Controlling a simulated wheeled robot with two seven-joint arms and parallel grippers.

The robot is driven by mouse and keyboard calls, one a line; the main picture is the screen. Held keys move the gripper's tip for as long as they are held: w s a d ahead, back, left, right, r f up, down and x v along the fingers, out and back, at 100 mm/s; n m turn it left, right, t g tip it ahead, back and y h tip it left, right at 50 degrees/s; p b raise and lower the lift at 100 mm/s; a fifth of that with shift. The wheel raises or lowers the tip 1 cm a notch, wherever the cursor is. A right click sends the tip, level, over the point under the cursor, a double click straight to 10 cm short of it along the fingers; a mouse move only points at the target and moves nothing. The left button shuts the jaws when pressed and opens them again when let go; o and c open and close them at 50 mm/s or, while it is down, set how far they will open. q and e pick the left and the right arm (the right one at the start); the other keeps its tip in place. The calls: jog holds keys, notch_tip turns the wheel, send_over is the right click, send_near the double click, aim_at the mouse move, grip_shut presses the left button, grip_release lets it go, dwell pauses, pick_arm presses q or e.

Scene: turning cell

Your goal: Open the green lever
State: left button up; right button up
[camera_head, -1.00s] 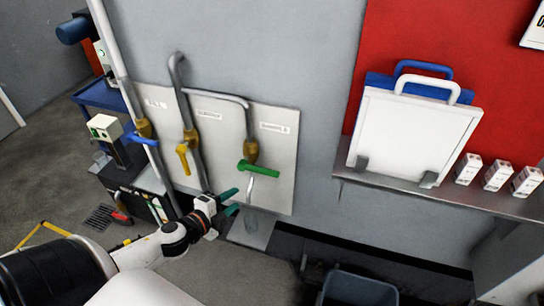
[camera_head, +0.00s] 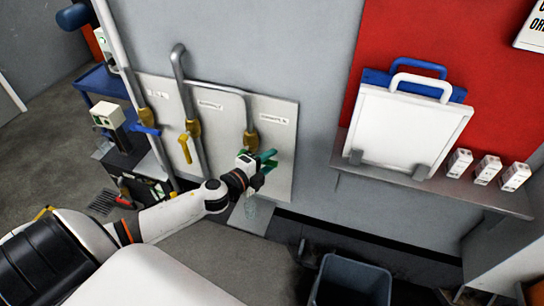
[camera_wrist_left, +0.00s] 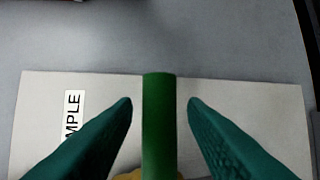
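The green lever (camera_wrist_left: 159,135) stands upright in the left wrist view, between the two teal fingers of my left gripper (camera_wrist_left: 159,103). A gap shows on each side of the lever, so the fingers are open around it and apart from it. In the head view, my left gripper (camera_head: 269,161) is at the right-hand pipe's brass valve (camera_head: 251,141) and mostly hides the lever. The backing panel (camera_wrist_left: 240,95) shows behind the lever in the wrist view. My right gripper is not in view.
A yellow lever (camera_head: 185,148) and a blue lever (camera_head: 146,130) sit on pipes to the left. A grey bin (camera_head: 350,283) stands below.

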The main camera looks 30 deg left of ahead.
pick_arm(q)
jog(key=shift+x, duration=0.9)
grip_shut()
